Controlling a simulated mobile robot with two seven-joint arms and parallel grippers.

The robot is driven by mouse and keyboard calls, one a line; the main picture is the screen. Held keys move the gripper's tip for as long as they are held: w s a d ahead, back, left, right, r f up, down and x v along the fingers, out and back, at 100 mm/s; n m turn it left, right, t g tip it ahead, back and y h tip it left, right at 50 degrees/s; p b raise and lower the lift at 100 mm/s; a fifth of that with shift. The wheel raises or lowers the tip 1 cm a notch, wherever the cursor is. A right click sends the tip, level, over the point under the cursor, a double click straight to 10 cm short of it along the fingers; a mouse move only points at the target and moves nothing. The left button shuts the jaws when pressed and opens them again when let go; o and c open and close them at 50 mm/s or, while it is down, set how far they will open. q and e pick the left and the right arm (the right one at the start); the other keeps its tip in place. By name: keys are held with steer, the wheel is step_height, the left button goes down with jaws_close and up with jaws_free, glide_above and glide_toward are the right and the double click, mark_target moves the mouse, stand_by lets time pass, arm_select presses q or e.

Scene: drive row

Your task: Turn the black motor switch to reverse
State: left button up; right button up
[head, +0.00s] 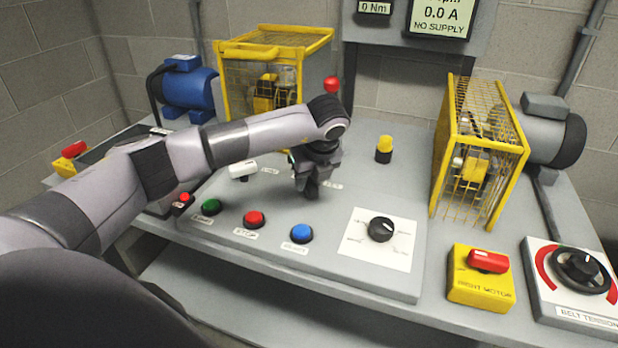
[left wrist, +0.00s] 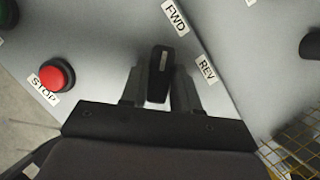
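The black motor switch (left wrist: 162,62) is a narrow black handle with a pale line on it. In the left wrist view it points up the picture, roughly to the FWD label (left wrist: 175,18); the REV label (left wrist: 207,69) is to its right. My left gripper (left wrist: 160,82) has one finger on each side of the handle, very close to it; I cannot tell whether they press on it. In the head view my left gripper (head: 309,188) points down at the panel and hides the switch. My right gripper is not in view.
Yellow cages (head: 474,150) and a yellow lamp (head: 384,147) stand behind and to the right.

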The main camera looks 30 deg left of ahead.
arm_select(q)
jaws_close()
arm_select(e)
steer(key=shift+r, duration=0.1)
